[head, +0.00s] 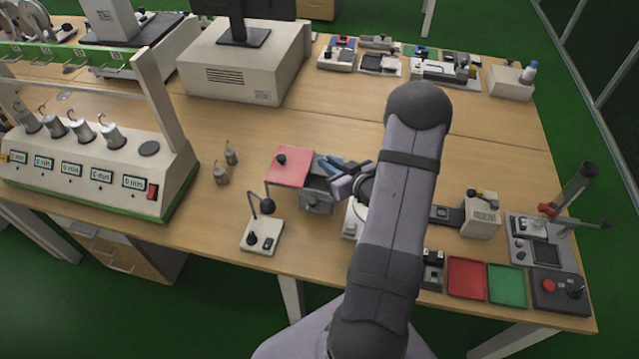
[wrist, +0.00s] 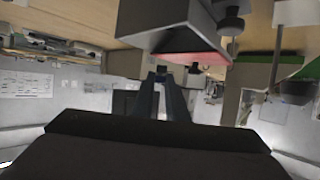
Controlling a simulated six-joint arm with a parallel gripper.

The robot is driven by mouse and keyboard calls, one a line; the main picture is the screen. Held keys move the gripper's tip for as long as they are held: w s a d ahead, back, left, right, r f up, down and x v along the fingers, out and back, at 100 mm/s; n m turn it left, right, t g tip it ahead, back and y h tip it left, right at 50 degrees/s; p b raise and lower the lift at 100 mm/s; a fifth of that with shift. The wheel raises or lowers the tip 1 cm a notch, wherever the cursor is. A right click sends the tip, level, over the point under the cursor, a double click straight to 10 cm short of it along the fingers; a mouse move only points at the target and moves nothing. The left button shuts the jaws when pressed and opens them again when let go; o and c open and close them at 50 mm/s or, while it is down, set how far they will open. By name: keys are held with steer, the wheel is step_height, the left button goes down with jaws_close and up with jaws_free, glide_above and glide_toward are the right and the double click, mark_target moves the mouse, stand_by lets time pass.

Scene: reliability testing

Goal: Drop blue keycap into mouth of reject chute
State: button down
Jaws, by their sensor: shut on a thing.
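My gripper (head: 333,172) is over the middle of the bench, above the right end of a grey box (head: 318,202). In the wrist view its two dark fingers (wrist: 160,76) are close together, shut on a small piece at the tips. I take it for the blue keycap; its colour and shape are too small to make out. The box has a red plate (head: 290,163) on its left and appears to be the reject chute. In the wrist view the grey box (wrist: 168,22) and red surface (wrist: 198,58) are close beyond the fingertips. I cannot clearly see its mouth.
A small lamp-like stand (head: 262,234) is at the box's front left. Two metal weights (head: 221,176) stand further left. My arm hides part of the bench. Red (head: 467,278) and green (head: 507,286) trays lie at the front right. The bench behind the box is clear.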

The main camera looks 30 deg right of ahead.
steer(key=shift+f+b, duration=1.45)
steer(key=shift+f, duration=0.65)
steer(key=c, duration=1.7)
jaws_free()
steer(key=shift+o, duration=0.2)
steer(key=b+v, duration=0.1)
steer(key=v, duration=0.6)
steer(key=shift+s, duration=0.15)
steer(key=shift+r, duration=0.1)
